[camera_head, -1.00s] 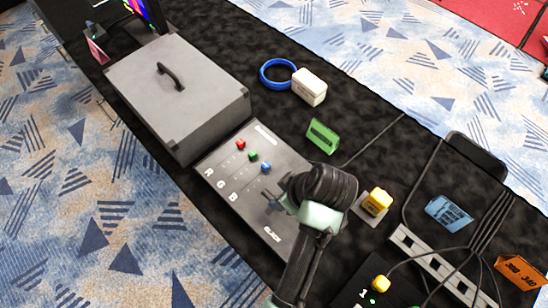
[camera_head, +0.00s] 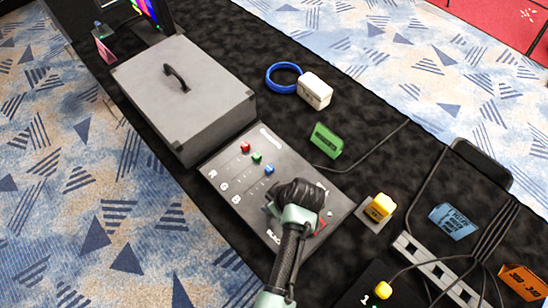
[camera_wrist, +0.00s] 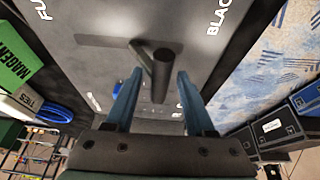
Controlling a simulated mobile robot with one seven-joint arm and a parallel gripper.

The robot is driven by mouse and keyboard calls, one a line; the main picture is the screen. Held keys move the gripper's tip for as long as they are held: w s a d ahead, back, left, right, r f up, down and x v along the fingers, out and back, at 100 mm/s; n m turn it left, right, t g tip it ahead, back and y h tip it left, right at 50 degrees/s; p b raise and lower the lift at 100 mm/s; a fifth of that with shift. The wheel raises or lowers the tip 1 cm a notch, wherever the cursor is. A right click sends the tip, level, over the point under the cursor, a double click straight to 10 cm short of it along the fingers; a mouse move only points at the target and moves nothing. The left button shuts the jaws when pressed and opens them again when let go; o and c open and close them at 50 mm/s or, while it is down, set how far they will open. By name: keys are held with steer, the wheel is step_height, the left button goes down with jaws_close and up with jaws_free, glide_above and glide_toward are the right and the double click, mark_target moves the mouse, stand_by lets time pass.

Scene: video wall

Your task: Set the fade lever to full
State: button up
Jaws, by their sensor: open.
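The fade lever (camera_wrist: 161,72) is a dark round bar on a grey control panel in the wrist view. Its panel labels are partly cut off: "FU" at the left and "BLAC" at the right. My gripper (camera_wrist: 158,84) is open, with one blue finger on each side of the lever. I cannot tell whether either finger touches it. In the head view, the panel (camera_head: 236,200) lies on the black table with red, green and blue sliders marked R, G and B. My wrist (camera_head: 298,195) covers its lower right part and hides the lever there.
A grey case (camera_head: 190,85) stands beside the panel at the upper left. A green block (camera_head: 326,141), a yellow button (camera_head: 379,207) and a power strip (camera_head: 437,271) with cables lie to the right. A white box (camera_head: 315,90) and blue cable coil (camera_head: 283,75) are behind.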

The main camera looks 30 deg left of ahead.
steer(key=shift+c, duration=0.2)
jaws_close()
steer(key=shift+s, duration=0.1)
